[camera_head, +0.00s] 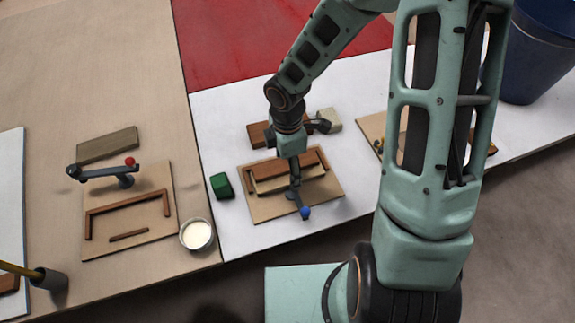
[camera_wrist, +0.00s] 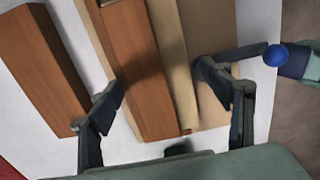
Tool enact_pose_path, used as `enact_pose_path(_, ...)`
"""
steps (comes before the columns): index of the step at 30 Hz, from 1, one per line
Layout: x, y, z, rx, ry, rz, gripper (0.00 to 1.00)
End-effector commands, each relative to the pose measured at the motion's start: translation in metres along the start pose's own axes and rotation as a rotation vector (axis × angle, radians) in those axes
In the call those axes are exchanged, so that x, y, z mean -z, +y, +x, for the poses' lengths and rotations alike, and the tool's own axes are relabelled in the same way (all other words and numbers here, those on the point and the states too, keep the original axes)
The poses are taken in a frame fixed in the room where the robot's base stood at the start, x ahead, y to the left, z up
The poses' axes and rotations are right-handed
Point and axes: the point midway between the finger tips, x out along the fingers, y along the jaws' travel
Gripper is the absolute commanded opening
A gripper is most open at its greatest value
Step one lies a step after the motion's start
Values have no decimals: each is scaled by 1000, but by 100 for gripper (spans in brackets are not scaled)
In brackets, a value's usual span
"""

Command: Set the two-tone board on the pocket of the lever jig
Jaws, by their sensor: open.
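The two-tone board (camera_wrist: 140,70), brown along one side and pale tan along the other, appears to lie in the railed pocket of the blue-knobbed lever jig (camera_head: 265,207). My gripper (camera_head: 294,188) is over this jig, open. In the wrist view its fingers (camera_wrist: 160,95) are apart, one at the brown edge and one beyond the tan side; contact cannot be told. The lever's blue knob (camera_head: 305,212) is at the jig's front; it also shows in the wrist view (camera_wrist: 276,56). My gripper partly hides the board and lever.
A second jig (camera_head: 150,220) with a red knob (camera_head: 130,161) stands left, its pocket empty. A green block (camera_head: 222,186) and a cup (camera_head: 197,234) are between the jigs. A brown piece (camera_head: 258,134) lies behind my gripper. A blue bin (camera_head: 540,50) is far right.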

Motion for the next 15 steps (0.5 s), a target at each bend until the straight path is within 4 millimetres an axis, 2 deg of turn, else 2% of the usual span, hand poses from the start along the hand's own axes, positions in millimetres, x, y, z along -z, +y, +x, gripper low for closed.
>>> enact_pose_path(5, -1, 1, -20, -4, -1, 1, 72)
enact_pose_path(15, -1, 2, -94, -5, -2, 1, 72)
